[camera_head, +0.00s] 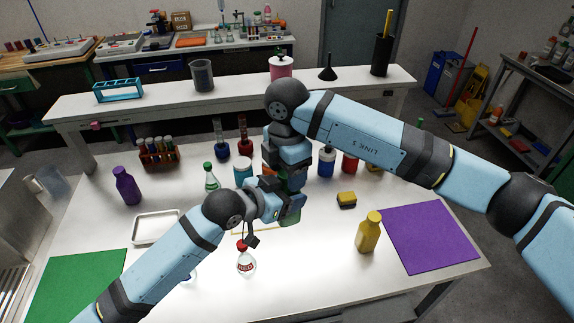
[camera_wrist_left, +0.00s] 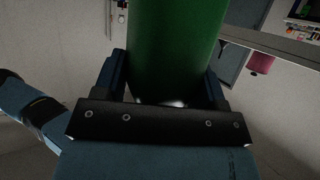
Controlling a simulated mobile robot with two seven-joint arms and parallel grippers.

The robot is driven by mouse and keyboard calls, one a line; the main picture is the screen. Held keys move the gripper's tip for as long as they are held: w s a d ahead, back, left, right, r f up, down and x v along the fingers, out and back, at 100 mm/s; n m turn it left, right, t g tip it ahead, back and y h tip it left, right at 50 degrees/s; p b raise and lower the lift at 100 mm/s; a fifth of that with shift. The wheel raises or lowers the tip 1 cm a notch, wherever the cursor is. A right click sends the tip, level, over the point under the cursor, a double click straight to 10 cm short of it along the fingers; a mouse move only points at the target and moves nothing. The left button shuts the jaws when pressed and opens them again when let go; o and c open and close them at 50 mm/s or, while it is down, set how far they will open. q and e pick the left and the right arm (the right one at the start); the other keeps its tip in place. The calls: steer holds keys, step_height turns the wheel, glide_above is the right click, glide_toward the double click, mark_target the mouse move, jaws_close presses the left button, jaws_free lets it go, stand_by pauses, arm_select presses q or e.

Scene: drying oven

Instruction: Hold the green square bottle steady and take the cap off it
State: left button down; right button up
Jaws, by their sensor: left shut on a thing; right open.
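The green square bottle (camera_head: 289,220) stands near the middle of the white table, mostly covered by my grippers. Its green side fills the upper middle of the left wrist view (camera_wrist_left: 175,45). My left gripper (camera_head: 288,206) is shut on the bottle's body, with one finger on each side in the left wrist view (camera_wrist_left: 170,82). My right gripper (camera_head: 291,180) points down from above, directly over the bottle's top, and is open. The cap is hidden behind the right gripper, so I cannot tell whether the fingers touch it.
A clear bottle with a red cap (camera_head: 246,262) stands close below my left wrist. A white tray (camera_head: 156,227) and purple bottle (camera_head: 127,186) are left. Several bottles stand behind.

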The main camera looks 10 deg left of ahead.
steer(key=shift+c, duration=0.4)
steer(key=c, duration=0.9)
steer(key=n, duration=0.3)
steer(key=shift+n, duration=0.3)
steer(key=o, duration=1)
